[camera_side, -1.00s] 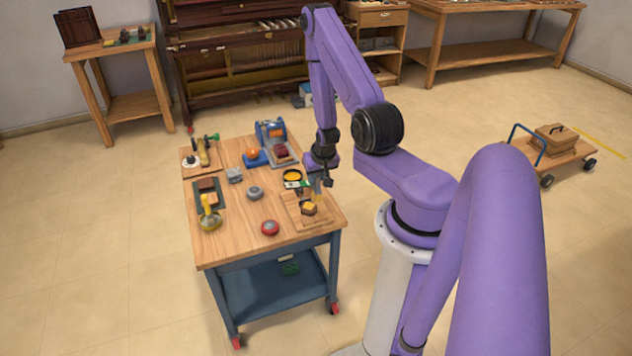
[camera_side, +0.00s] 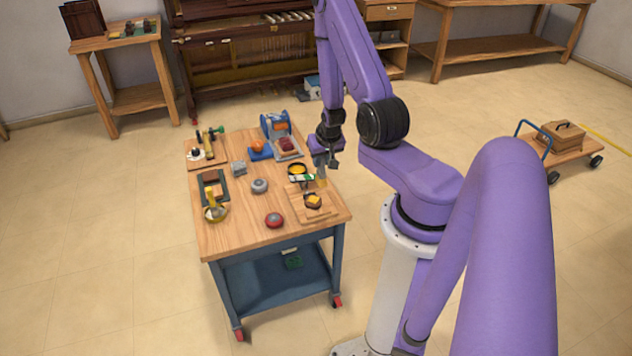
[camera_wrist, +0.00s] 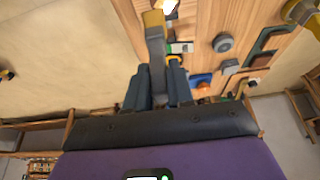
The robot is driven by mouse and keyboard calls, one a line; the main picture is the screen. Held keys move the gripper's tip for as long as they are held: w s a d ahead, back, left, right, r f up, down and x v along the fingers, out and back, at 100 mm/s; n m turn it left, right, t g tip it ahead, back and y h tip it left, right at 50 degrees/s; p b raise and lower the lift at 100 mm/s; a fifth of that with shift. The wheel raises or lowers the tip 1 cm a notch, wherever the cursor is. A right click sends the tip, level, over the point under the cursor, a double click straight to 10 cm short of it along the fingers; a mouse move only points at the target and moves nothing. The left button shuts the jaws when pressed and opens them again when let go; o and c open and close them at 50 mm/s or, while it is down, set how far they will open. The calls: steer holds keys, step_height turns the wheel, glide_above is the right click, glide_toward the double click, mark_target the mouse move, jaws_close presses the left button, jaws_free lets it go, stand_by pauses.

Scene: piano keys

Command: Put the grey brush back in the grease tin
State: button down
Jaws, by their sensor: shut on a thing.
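My gripper (camera_side: 327,166) is shut on the grey brush, whose grey handle (camera_wrist: 157,72) stands between the fingers in the wrist view. Its yellow bristle end (camera_wrist: 153,18) points away from the gripper; in the side view the bristles (camera_side: 321,183) hang below the fingers. A dark round tin with yellow inside (camera_side: 297,169), seemingly the grease tin, stands just left of the gripper, with a green and white label in front. In the wrist view, a yellow part near that label (camera_wrist: 180,47) is mostly hidden by the fingers. The bristles look outside this tin, to its right.
A wooden board (camera_side: 322,214) with a dark-sided, yellow-topped piece (camera_side: 313,201) lies in front. Bare tabletop (camera_side: 238,235) shows at the front left.

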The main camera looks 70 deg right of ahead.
steer(key=w+d+f, duration=0.2)
steer(key=w+d, duration=0.9)
steer(key=w, duration=0.1)
steer(key=w+x, duration=0.1)
steer(key=x, duration=0.9)
steer(key=shift+w+d, duration=0.15)
steer(key=shift+d, duration=0.3)
steer(key=c, duration=1)
jaws_free()
